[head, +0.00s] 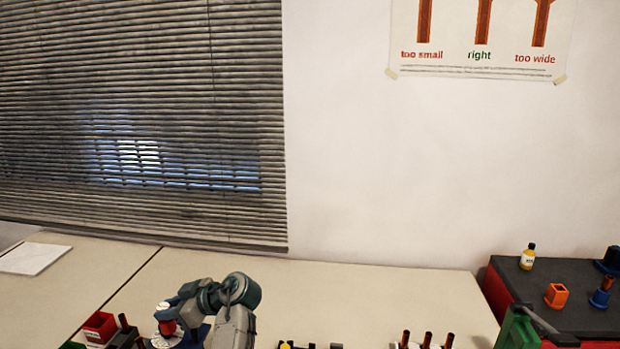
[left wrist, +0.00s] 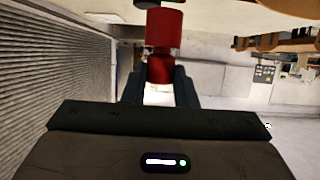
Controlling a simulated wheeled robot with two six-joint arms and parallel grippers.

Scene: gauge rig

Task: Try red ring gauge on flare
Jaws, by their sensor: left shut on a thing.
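My left gripper (head: 170,324) is low in the left part of the head view, shut on the red ring gauge (head: 167,328). In the left wrist view the gauge (left wrist: 164,30) has a wide red body and a narrower, darker red part between the dark fingers (left wrist: 159,80). Its lower end is hidden in the head view. Several dark copper-brown tubes stand upright at the bottom edge (head: 428,339); their lower parts are cut off. I cannot tell which tube is the flare. A dark piece touches or overlaps the gauge's far end in the left wrist view. My right gripper is out of view.
A red box (head: 99,328) stands left of my left gripper. A white sheet (head: 34,258) lies far left. The table's middle back is clear.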

